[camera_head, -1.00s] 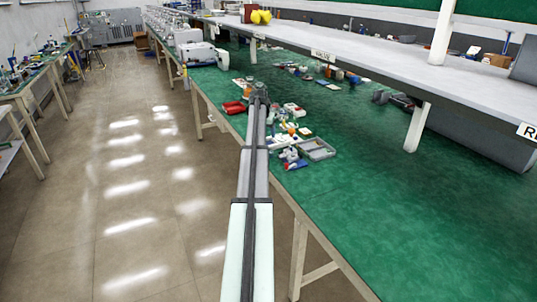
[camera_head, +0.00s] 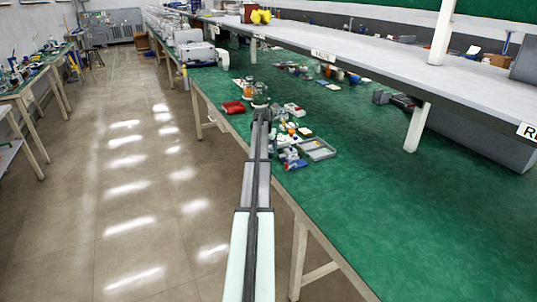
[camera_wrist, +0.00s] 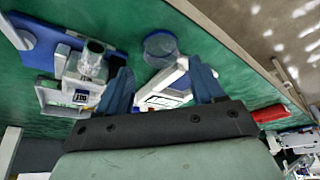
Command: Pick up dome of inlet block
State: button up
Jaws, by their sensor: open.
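My gripper (camera_wrist: 160,66) is open in the wrist view, with two dark blue fingers spread apart and nothing held between them. A clear round piece with a blue rim (camera_wrist: 160,47), possibly the dome, lies just past the fingertips, between their lines. A white and grey frame-like part (camera_wrist: 165,85) lies below it, partly between the fingers. A grey block with a metal cylinder (camera_wrist: 88,65), possibly the inlet block, stands left of the left finger. In the head view my gripper (camera_head: 261,105) is over the cluttered table edge, and its fingers are too small to make out.
A blue mat (camera_wrist: 35,42) lies under the grey block. A red box (camera_head: 233,107) sits left of my gripper, and a grey tray (camera_head: 318,149) with parts sits nearer. A raised shelf (camera_head: 400,75) runs along the right. The green tabletop (camera_head: 390,215) in front is bare.

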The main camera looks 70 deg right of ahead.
jog(key=shift+x, duration=1.85)
jog(key=shift+w, duration=0.1)
jog(key=c, duration=0.8)
notch_tip(320, 180, up, 9)
jog(key=shift+s+d+r+m+g, duration=0.1)
jog(key=shift+s+r+m+g, duration=0.4)
jog(key=shift+s+m, duration=0.9)
jog(key=shift+s+r+m+g, duration=0.3)
jog(key=shift+s+r+m, duration=0.35)
jog(key=shift+s, duration=1.55)
jog(key=shift+s+d+r+m+g, duration=0.1)
jog(key=shift+s+r+m+g, duration=0.4)
jog(key=shift+s+m, duration=0.9)
